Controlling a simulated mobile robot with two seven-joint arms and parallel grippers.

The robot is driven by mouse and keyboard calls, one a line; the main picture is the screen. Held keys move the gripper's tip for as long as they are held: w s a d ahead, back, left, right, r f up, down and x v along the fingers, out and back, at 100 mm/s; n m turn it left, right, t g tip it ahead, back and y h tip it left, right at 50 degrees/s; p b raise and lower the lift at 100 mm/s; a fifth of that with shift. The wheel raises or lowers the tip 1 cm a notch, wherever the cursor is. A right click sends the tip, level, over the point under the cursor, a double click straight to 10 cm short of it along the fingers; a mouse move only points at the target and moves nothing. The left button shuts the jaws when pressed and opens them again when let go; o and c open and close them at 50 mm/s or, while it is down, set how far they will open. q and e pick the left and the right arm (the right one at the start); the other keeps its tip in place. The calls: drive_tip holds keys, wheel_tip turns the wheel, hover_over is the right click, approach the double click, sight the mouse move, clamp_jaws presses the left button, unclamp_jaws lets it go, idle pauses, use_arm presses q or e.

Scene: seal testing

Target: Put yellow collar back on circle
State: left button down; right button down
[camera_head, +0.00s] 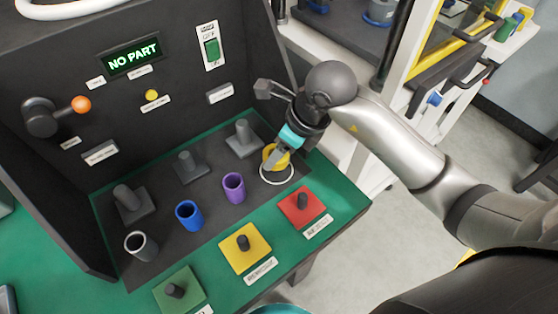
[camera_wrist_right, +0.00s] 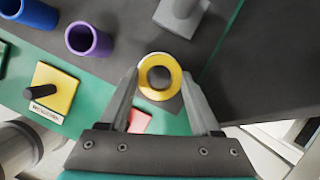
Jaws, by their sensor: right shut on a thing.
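The yellow collar (camera_head: 283,160) is a short ring held between the fingers of my right gripper (camera_head: 275,158). In the right wrist view the collar (camera_wrist_right: 160,58) sits between the two fingertips, and its open hole shows dark panel beneath. The white circle (camera_head: 291,177) is drawn at the right end of the dark panel. In the head view the collar overlaps the circle's upper part. I cannot tell whether the collar touches the panel. My left gripper is not in view.
Grey (camera_head: 140,245), blue (camera_head: 188,215) and purple (camera_head: 233,187) collars stand in a row left of the circle. Grey posts (camera_head: 242,140) stand behind them. Red (camera_head: 302,205), yellow (camera_head: 245,250) and green (camera_head: 179,291) knobbed pads line the front. A display (camera_head: 134,58) reads "NO PART".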

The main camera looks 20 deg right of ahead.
wheel_tip(320, 180, down, 3)
drive_tip(key=shift+r+b, duration=0.1)
drive_tip(key=shift+b, duration=0.3)
drive_tip(key=shift+f, duration=0.4)
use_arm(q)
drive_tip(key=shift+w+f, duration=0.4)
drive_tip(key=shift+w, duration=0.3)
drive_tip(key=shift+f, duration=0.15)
use_arm(e)
drive_tip(key=shift+f, duration=0.1)
drive_tip(key=shift+c, duration=0.5)
unclamp_jaws()
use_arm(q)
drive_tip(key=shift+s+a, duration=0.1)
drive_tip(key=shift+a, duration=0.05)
